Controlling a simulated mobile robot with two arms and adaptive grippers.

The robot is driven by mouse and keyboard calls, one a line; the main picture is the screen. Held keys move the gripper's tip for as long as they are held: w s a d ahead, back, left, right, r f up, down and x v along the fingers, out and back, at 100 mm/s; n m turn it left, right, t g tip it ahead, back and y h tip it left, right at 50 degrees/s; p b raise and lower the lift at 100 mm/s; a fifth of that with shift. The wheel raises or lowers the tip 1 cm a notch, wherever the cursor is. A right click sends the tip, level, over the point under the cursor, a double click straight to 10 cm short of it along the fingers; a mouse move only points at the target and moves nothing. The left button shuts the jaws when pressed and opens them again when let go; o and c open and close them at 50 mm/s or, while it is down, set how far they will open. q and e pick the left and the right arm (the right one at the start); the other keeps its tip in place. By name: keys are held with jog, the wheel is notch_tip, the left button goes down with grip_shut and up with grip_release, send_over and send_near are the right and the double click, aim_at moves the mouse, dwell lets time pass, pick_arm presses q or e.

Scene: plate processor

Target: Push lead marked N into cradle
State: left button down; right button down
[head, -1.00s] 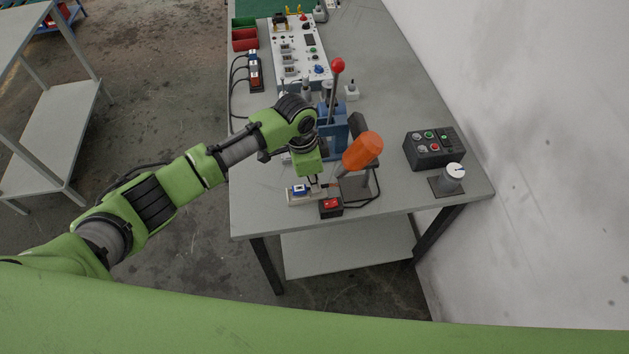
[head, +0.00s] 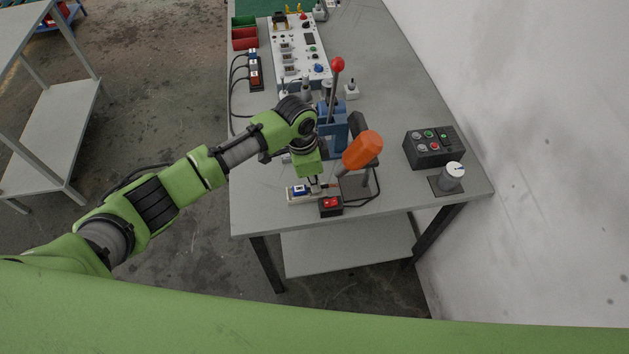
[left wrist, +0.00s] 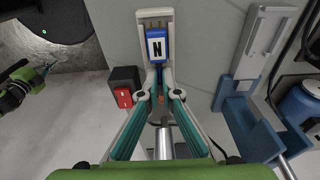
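The blue lead marked N (left wrist: 157,46) lies in the pale cradle (left wrist: 168,16), N facing up, its front end towards several brass-coloured pins. In the head view the lead (head: 299,190) shows small and blue on the cradle (head: 293,201). My left gripper (left wrist: 160,90) points at the cradle, its fingertips on either side of the lead's rear end and close to it. It looks shut on that narrow part. How deep the lead sits is unclear. My right gripper (left wrist: 42,72) seems to show small at the left wrist view's left edge, away from the lead; its opening is unclear.
A black box with a red switch (head: 331,204) stands beside the cradle. An orange-handled tool (head: 362,150) rests on a stand close to my left gripper. A blue press with a red-knobbed lever (head: 337,66) stands behind. The table's front edge is near.

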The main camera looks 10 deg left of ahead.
pick_arm(q)
jog(key=shift+f, duration=0.25)
jog(key=c, duration=2.2)
grip_release()
jog(key=shift+r, duration=0.1)
